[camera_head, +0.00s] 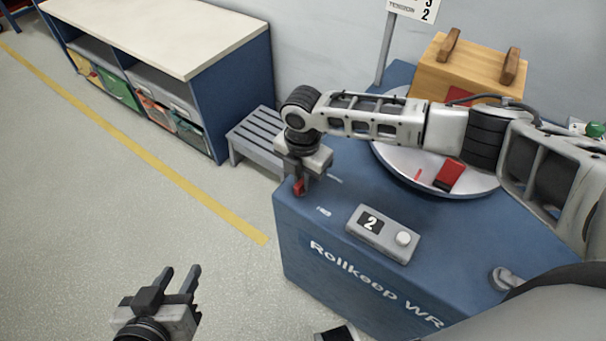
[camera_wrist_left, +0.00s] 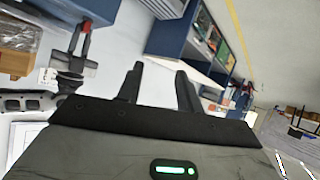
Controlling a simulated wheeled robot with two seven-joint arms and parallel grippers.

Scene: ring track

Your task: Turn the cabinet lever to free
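The red cabinet lever (camera_head: 299,187) is at the far left corner of the blue cabinet's top (camera_head: 345,195). My right gripper (camera_head: 303,178) points down right at the lever, which shows just below it. In the left wrist view my right gripper (camera_wrist_left: 79,42) shows two fingers with a gap, and red shows at one fingertip. Whether the lever lies between the fingers or beside them is unclear. My left gripper (camera_head: 180,282) is open and empty over the floor, left of the cabinet; its fingers also show in the left wrist view (camera_wrist_left: 158,88).
A grey box marked 2 (camera_head: 383,233) with a white button sits on the cabinet. Behind it is a round white turntable (camera_head: 405,170) with an orange handled crate (camera_head: 470,68). A grey slatted stool (camera_head: 255,140) and a shelf bench (camera_head: 160,35) stand left. Floor at left is clear.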

